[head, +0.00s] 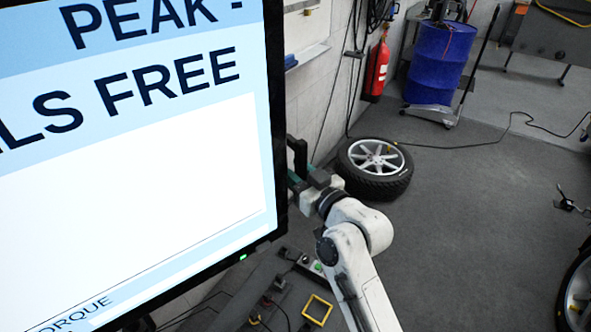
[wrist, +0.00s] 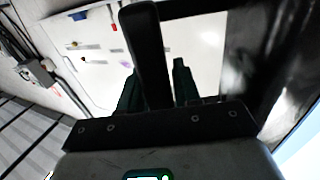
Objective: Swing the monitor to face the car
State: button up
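The monitor (head: 140,190) fills the left of the head view, its bright screen turned towards me and showing large text. A dark handle (head: 298,155) stands out at its right edge. My gripper (head: 298,180) is at that handle, partly hidden behind the monitor's edge. In the wrist view, the black handle bar (wrist: 148,45) runs down between the two dark green fingers (wrist: 158,92), which sit close against it on both sides. Of the car, at most a wheel (head: 580,295) shows at the right edge of the head view; the body is not in view.
A loose tyre with a silver rim (head: 375,160) lies on the floor beyond my arm. A red extinguisher (head: 376,72) and a blue drum (head: 438,62) stand at the back wall. A yellow frame (head: 317,310) is below the monitor. The grey floor at right is mostly clear, with a cable.

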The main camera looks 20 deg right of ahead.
grip_shut()
jog(key=w+a+n+g+y+b, duration=0.1)
jog(key=w+a+n+y+b, duration=0.1)
jog(key=w+b, duration=0.6)
jog(key=w+a+n+g+y+b, duration=0.1)
jog(key=w+a+y+b, duration=0.3)
jog(key=w+b, duration=0.4)
jog(key=shift+w+f+n+g+b, duration=0.25)
jog(key=shift+n+g+b, duration=0.15)
jog(key=shift+n+b, duration=0.35)
jog(key=shift+o, duration=1.8)
grip_release()
jog(key=shift+d+r, duration=0.1)
jog(key=shift+r, duration=0.1)
jog(key=b+v, duration=0.1)
jog(key=v, duration=0.9)
jog(key=shift+s+d, duration=0.25)
jog(key=shift+s, duration=0.1)
